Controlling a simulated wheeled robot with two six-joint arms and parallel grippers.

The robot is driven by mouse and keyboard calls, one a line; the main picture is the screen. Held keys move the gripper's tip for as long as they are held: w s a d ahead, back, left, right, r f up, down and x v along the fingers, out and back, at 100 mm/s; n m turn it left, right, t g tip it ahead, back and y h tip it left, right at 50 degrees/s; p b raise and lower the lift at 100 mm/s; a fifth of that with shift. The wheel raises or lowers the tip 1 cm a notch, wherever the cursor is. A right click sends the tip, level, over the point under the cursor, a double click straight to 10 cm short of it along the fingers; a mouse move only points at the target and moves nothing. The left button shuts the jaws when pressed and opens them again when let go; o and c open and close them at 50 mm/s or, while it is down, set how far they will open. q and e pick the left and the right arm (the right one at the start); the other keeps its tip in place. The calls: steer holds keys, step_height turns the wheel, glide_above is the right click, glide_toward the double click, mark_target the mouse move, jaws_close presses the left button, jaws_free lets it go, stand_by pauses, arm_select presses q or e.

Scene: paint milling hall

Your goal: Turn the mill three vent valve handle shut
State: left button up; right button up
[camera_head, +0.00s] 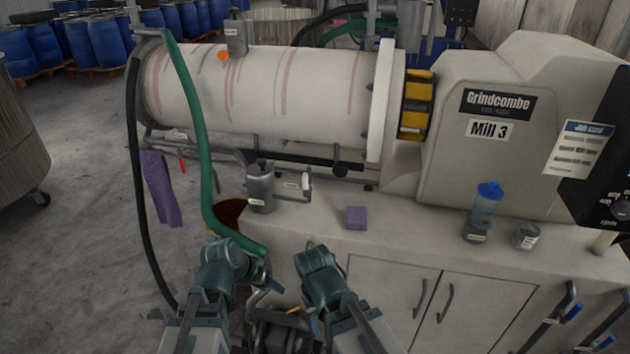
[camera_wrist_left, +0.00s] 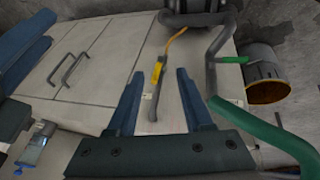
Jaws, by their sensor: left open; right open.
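Mill 3 (camera_head: 490,130) is the large beige machine labelled Grindcombe, with a horizontal drum (camera_head: 260,95). In the left wrist view, a lever with a yellow-marked part (camera_wrist_left: 157,72) and a grey end shows against the cabinet front, in line with the gap between my left gripper's fingers (camera_wrist_left: 158,82). I cannot tell whether this is the vent valve handle or how near the fingers are. My left gripper (camera_head: 272,284) is open and shows no object held. My right gripper (camera_head: 313,322) is open beside it, low before the cabinet; its fingers are partly hidden.
A green hose (camera_head: 195,120) hangs beside my left arm and runs past a round bucket (camera_wrist_left: 268,75). Cabinet doors (camera_head: 400,290) have protruding handles. Blue-handled valves (camera_head: 572,313) stand at lower right.

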arm_select(q)
steer(key=w+d+r+m+t+h, duration=0.3)
steer(key=w+d+r+t+h, duration=0.2)
steer(key=w+d+r, duration=0.3)
steer(key=w+a+r+t, duration=0.1)
steer(key=r+t, duration=0.2)
steer(key=r, duration=0.2)
steer(key=w+a+r+n+t, duration=0.1)
steer(key=w+r+t, duration=0.1)
steer(key=r+t, duration=0.2)
steer(key=shift+w+a+r, duration=0.3)
steer(key=shift+r, duration=0.6)
